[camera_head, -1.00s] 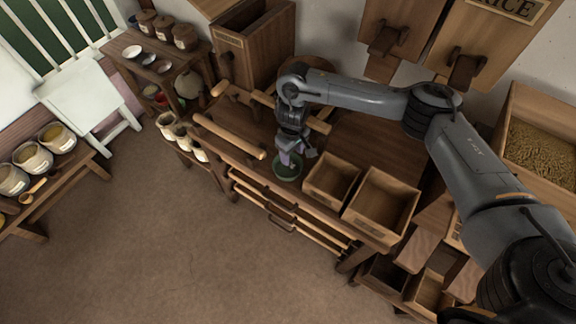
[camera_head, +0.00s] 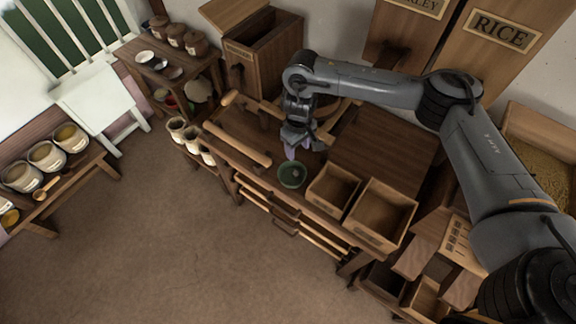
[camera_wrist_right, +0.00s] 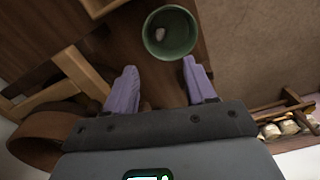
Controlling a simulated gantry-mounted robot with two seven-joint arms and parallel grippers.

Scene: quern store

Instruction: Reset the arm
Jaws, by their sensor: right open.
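My right gripper (camera_head: 291,150) is over the wooden workbench, pointing down, just behind a green bowl (camera_head: 292,175). In the right wrist view its two purple fingers (camera_wrist_right: 160,92) are spread apart with nothing between them. The green bowl (camera_wrist_right: 171,32) lies beyond the fingertips there, with a small pale object (camera_wrist_right: 160,34) inside it. My left gripper is not in view.
Two open wooden boxes (camera_head: 333,190) stand right of the bowl. A wooden roller (camera_head: 237,144) lies to its left. A side table with several jars (camera_head: 72,138) stands at left. The floor (camera_head: 150,240) is clear.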

